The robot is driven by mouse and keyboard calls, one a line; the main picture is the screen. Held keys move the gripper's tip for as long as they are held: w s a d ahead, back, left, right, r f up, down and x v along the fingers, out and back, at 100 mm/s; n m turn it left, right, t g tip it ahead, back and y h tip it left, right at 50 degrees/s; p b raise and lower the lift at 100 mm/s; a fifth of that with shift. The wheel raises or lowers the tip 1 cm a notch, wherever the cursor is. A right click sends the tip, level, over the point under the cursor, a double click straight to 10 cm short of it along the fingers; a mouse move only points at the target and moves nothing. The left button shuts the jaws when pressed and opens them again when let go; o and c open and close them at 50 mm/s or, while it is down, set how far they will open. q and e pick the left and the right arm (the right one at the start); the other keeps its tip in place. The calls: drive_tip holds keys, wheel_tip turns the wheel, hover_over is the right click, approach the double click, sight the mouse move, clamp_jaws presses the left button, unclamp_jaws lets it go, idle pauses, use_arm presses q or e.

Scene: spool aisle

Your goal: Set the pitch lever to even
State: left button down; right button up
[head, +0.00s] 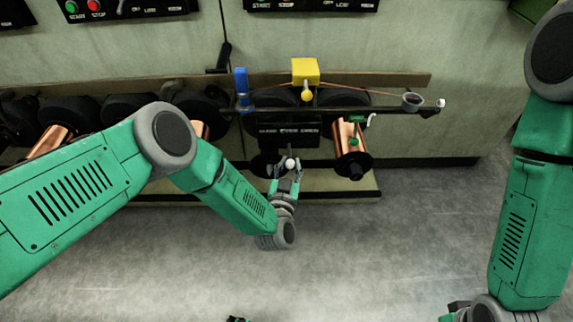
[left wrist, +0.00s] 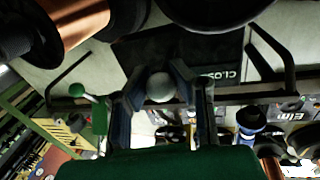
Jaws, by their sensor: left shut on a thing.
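The pitch lever's pale ball knob (head: 289,163) sits below a dark label plate (head: 288,131) with small white lettering. The lettering is too small to read fully in the head view. My left gripper (head: 286,172) is shut on this knob from the front. In the left wrist view the knob (left wrist: 160,87) lies between the two fingers (left wrist: 160,95), and part of a word like "CLOSE" shows on the plate (left wrist: 205,62). The lever's shaft is mostly hidden. My right gripper (head: 458,312) is only partly in view at the bottom edge, its fingers not clear.
A dark bar above carries a blue clamp (head: 241,88), a yellow block (head: 305,70) and a round eyelet (head: 412,101). A green-knobbed part (head: 357,119) hangs near a copper spool (head: 350,142) right of the knob.

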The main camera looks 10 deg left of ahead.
use_arm(q)
drive_tip(key=c, duration=1.3)
unclamp_jaws()
drive_tip(key=s, duration=1.2)
drive_tip(key=shift+a, duration=0.2)
